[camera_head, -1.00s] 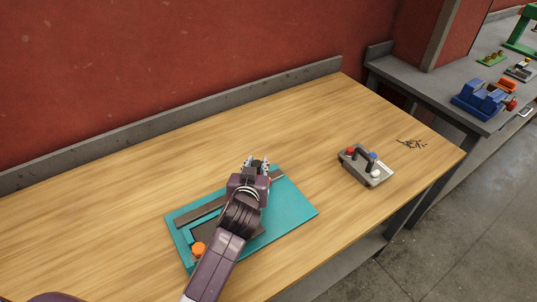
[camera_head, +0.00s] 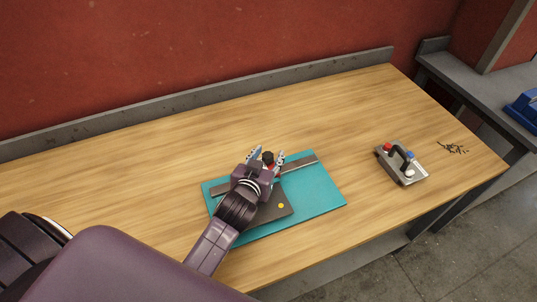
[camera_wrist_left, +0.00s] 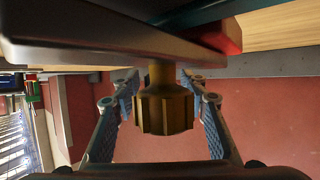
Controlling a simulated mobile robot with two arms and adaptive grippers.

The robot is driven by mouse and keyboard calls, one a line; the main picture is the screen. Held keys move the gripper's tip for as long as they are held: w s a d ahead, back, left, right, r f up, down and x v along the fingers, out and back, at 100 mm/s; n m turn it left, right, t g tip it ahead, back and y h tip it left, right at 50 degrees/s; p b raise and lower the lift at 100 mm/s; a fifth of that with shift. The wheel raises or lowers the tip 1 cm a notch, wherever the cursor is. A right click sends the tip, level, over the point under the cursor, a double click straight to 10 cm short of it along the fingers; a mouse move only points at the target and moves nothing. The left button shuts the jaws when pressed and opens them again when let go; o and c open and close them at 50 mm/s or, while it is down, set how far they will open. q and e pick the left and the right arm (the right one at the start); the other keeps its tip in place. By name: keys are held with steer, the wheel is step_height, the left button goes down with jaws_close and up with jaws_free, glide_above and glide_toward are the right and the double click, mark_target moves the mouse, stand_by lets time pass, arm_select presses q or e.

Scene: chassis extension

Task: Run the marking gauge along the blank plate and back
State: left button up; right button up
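The marking gauge, a dark knob with a red block (camera_head: 268,160), sits at the rail (camera_head: 300,163) on the teal board (camera_head: 325,195). The dark blank plate (camera_head: 268,210) with a yellow dot lies on the board in front of the rail, partly hidden by my left arm. My left gripper (camera_head: 267,151) has its fingers spread on either side of the knob. In the left wrist view the brass-brown knob (camera_wrist_left: 163,112) hangs between the open fingers with gaps on both sides. The red block (camera_wrist_left: 228,35) shows behind it. My right gripper is not in view.
A grey block with a black handle and red and blue knobs (camera_head: 402,163) stands to the right. Small dark bits (camera_head: 452,148) lie near the table's right end. A grey ledge (camera_head: 200,100) runs along the red wall. The table left of the board is clear.

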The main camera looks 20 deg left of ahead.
arm_select(q)
step_height(320, 180, up, 10)
steer(key=shift+r, duration=0.1)
stand_by(0.5)
